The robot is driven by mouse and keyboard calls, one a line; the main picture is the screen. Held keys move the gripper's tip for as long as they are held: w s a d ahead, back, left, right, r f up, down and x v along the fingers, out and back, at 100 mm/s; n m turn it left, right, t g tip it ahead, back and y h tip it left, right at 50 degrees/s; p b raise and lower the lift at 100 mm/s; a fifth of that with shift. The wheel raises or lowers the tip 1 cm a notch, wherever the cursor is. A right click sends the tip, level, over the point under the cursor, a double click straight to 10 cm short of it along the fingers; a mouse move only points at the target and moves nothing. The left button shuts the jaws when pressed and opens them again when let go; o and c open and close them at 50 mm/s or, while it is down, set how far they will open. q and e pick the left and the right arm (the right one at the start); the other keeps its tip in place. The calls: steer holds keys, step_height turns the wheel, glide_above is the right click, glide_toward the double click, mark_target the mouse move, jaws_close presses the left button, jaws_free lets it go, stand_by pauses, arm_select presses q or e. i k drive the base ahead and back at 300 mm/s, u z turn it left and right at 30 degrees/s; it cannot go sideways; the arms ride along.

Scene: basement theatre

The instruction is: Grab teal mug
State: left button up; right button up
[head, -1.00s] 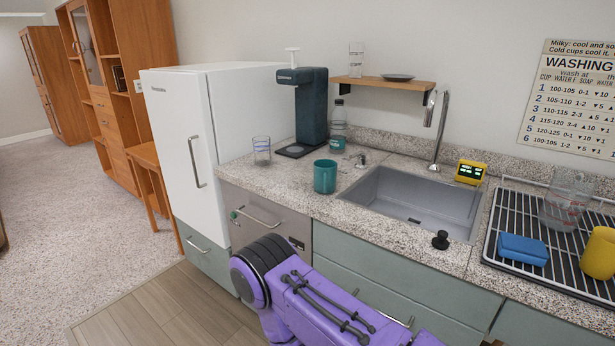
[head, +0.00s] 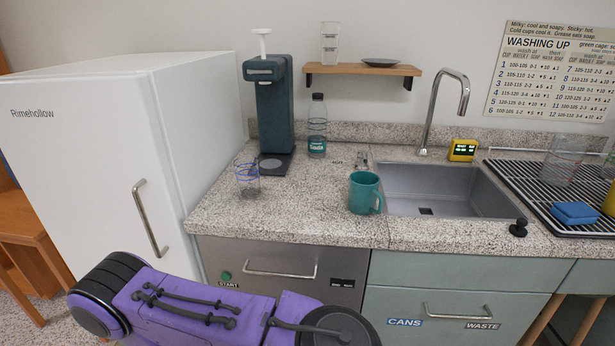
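The teal mug (head: 363,193) stands upright on the speckled stone counter, just left of the sink, with its handle toward the right. Nothing covers it. A purple arm link of mine crosses the bottom of the head view, below the counter front and in front of the drawers. Neither of my grippers shows in the head view.
A clear glass (head: 247,178), a teal drink machine (head: 272,110) and a soda bottle (head: 317,128) stand left of and behind the mug. The sink (head: 447,190) is to its right, with a tall faucet (head: 440,105). A white fridge (head: 110,150) bounds the counter's left side.

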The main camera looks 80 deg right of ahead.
mark_target(363, 186)
steer(key=i, duration=0.5)
steer(key=z, duration=3.15)
